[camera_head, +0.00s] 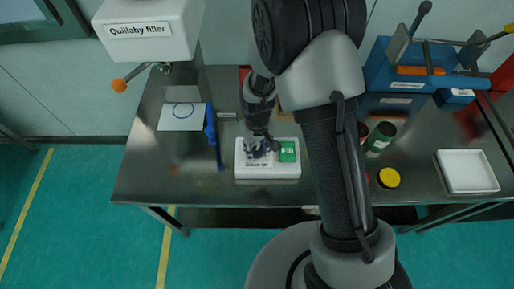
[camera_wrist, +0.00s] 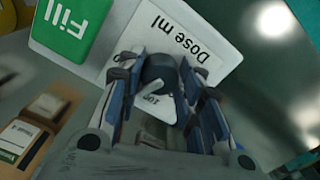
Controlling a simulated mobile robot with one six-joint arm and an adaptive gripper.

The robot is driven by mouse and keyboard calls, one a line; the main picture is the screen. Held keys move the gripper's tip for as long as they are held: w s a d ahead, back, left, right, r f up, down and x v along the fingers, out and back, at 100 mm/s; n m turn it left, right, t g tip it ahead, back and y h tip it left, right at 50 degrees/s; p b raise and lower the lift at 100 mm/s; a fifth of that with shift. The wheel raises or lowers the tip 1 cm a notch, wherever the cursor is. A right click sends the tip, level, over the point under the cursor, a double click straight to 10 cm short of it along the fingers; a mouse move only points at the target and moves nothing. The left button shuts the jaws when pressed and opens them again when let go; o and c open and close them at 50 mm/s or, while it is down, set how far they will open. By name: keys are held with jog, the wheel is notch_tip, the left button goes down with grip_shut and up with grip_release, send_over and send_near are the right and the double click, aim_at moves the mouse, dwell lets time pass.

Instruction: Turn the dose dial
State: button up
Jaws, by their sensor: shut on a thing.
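The dose dial (camera_wrist: 160,70) is a dark round knob on a white control box, beside the printed words "Dose ml". In the wrist view my gripper (camera_wrist: 158,88) has its two blue-grey fingers closed on either side of the dial. A white piece marked with a number, perhaps "100", shows just below the knob; its far part is hidden by the fingers. In the head view the white control box (camera_head: 268,171) lies on the steel table, with my gripper (camera_head: 259,151) down on its left half, covering the dial. A green "Fill" button (camera_head: 288,151) is on the right half.
The Quillaby filler (camera_head: 148,29) overhangs the table's back left, with an orange-tipped lever. A blue tool (camera_head: 212,135) lies left of the box. Green jars (camera_head: 381,138), a yellow lid (camera_head: 389,178) and a white tray (camera_head: 467,172) stand to the right. Brown boxes show in the wrist view (camera_wrist: 38,115).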

aim_at(257, 150)
jog(key=n, duration=0.4)
jog(key=shift+n, duration=2.3)
jog(key=o, duration=1.1)
jog(key=shift+r, duration=0.1)
notch_tip(257, 150, up, 12)
jog(key=shift+f, duration=0.1)
